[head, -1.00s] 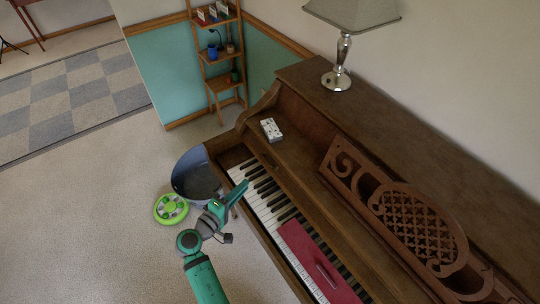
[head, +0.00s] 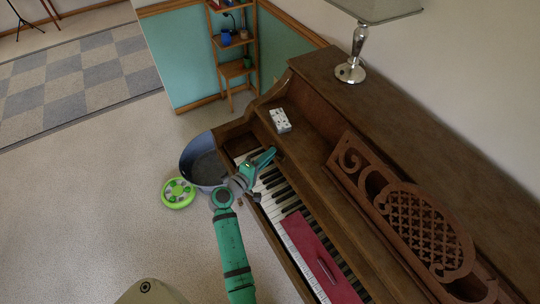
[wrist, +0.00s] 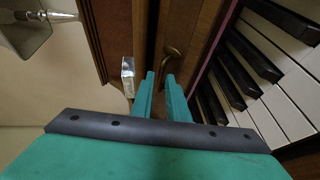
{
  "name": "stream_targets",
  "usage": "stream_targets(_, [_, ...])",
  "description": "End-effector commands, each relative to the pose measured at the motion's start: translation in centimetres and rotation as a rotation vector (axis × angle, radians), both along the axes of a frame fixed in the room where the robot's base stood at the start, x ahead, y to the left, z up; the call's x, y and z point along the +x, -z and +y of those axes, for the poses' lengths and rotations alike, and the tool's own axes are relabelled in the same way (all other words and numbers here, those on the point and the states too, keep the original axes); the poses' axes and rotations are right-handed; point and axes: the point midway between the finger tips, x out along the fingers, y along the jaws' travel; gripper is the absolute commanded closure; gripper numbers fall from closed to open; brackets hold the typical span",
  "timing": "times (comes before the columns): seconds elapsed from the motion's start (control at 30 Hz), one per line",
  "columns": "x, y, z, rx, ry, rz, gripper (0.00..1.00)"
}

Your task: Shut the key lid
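The piano's key lid (head: 290,171) is open. It stands as a brown board behind the exposed keys (head: 282,196). A curved brass handle (wrist: 171,52) on the wood shows in the wrist view just beyond my fingertips. My gripper (head: 268,156) is over the far left end of the keyboard, close to the lid. In the wrist view my gripper (wrist: 160,76) has its two green fingers a narrow gap apart, with nothing seen between them. I cannot tell whether they touch the wood.
A dark red flat piece (head: 318,255) lies on the keys at the right. A white box (head: 280,120) is on the piano, with a lamp (head: 352,65) behind. A blue-grey basin (head: 200,160) and a green round object (head: 178,193) are left of the keyboard. Floor at left is free.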

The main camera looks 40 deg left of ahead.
Motion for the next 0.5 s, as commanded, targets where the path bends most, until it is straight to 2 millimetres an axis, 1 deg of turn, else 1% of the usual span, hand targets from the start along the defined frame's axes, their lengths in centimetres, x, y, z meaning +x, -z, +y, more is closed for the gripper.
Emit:
stream_targets(0.1, [0.36,0.09,0.05,0.000,0.000,0.001,0.86])
stream_targets(0.33, [0.47,0.11,-0.09,0.000,0.001,0.001,0.86])
stream_targets(0.37, [0.47,0.10,-0.11,0.000,0.002,0.001,0.91])
stream_targets(0.4, [0.48,0.10,-0.12,0.000,0.002,0.001,1.00])
stream_targets(0.5, [0.48,0.11,-0.13,0.000,0.002,0.001,1.00])
